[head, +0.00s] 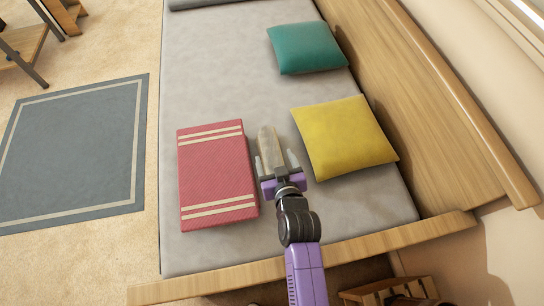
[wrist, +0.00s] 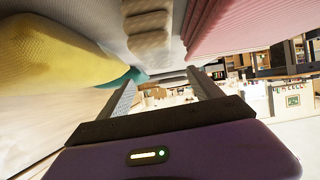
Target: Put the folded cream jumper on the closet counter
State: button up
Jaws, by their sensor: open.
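The folded cream jumper (head: 267,140) is a small, narrow beige bundle on the grey bed, between the red folded blanket and the yellow cushion. In the wrist view the jumper (wrist: 148,22) shows at the top, with ridged folds. My gripper (head: 276,161) is open, low over the bed at the jumper's near end. Its fingers (wrist: 164,92) point toward the jumper, one on each side in the head view; I cannot tell whether they touch it. I cannot make out the closet counter in either view.
The red striped blanket (head: 216,172) lies close left of my gripper, and the yellow cushion (head: 343,137) close right. A teal cushion (head: 306,47) lies farther up the bed (head: 212,70). The wooden footboard (head: 235,276) crosses below my arm. Open floor with a blue-grey rug (head: 72,150) is left.

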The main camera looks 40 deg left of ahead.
aim_at(271, 153)
jog(key=shift+f, duration=0.85)
jog(key=shift+w+a+f+m+h, duration=0.1)
jog(key=shift+f+m+h, duration=0.1)
jog(key=shift+m+h, duration=0.1)
jog(key=shift+b+x, duration=1.2)
jog(key=shift+x, duration=2.35)
jog(key=shift+c, duration=0.2)
jog(key=shift+a+r, duration=0.1)
grip_shut()
